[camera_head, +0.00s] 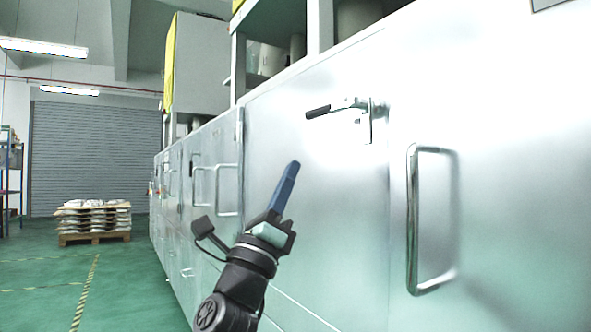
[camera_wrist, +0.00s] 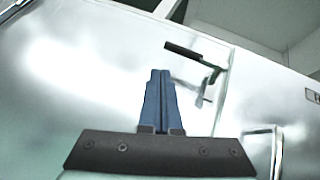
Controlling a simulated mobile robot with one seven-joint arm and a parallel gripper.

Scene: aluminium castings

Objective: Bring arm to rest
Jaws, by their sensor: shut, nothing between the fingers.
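My gripper (camera_head: 294,166) has blue fingers that are shut with nothing between them. In the head view it points up and to the right in front of a silver cabinet door (camera_head: 330,200). In the wrist view the two blue fingertips (camera_wrist: 159,73) lie side by side. A latch with a black grip (camera_head: 318,111) is on the door, above and to the right of the fingertips, and the fingers are apart from it. The latch also shows in the wrist view (camera_wrist: 183,50), just beyond the fingertips. My arm is raised and bent below the gripper.
A large bar handle (camera_head: 413,220) stands out from the door panel at right. More cabinet doors with handles (camera_head: 228,190) run back at left. A pallet with silvery castings (camera_head: 93,218) stands on the green floor before a grey shutter (camera_head: 95,150). The floor (camera_head: 120,285) at left is clear.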

